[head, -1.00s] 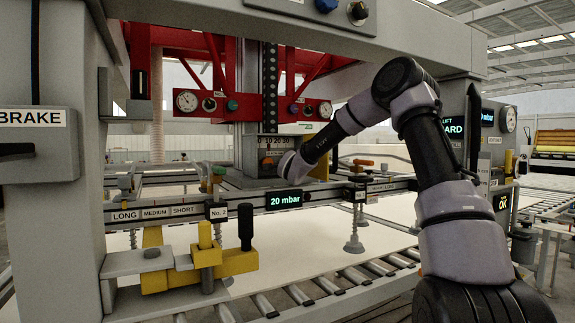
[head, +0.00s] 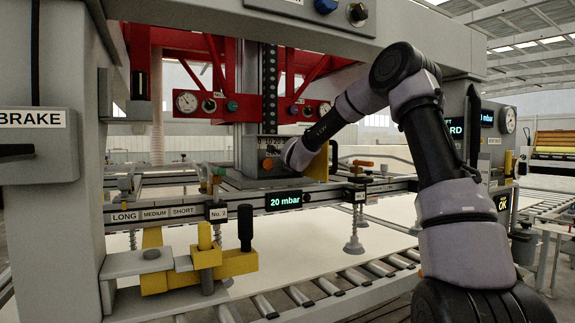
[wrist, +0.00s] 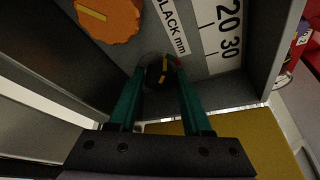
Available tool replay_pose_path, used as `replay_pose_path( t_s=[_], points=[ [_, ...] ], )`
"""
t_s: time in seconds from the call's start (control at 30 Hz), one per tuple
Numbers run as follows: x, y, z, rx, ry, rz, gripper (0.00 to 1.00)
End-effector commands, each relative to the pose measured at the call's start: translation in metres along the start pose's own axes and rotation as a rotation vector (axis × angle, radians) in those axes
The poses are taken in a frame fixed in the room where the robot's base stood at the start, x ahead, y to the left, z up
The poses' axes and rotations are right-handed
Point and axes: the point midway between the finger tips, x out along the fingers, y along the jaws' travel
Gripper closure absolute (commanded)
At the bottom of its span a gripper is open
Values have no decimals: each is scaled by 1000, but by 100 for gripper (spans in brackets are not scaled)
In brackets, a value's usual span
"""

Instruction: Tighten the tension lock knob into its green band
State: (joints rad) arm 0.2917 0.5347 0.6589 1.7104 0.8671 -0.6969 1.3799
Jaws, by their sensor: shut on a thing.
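In the wrist view my gripper (wrist: 160,75) has its two green fingers closed on a small dark round knob (wrist: 157,80) with a yellow mark on its face. The knob sits on a grey box (head: 252,155), below a white scale plate (wrist: 222,40) reading "SLACK mm" with 20 and 30. In the head view my wrist covers the fingers and the knob.
A larger orange knob (wrist: 108,16) with a yellow line sits up-left of the held knob. A yellow plate (wrist: 245,145) lies close below right. In the head view a beam with a 20 mbar display (head: 285,201) runs in front of the box.

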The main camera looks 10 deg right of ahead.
Motion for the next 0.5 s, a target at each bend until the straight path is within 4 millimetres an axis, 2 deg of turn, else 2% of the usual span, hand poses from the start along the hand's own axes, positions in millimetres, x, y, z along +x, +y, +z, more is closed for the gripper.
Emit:
replay_pose_path(
  t_s=[0.4, 0.43, 0.5],
  points=[
    [0, 0, 0, 11, 0, 5, 100],
    [0, 0, 0, 11, 0, 5, 47],
    [0, 0, 0, 10, 0, 5, 21]
  ],
)
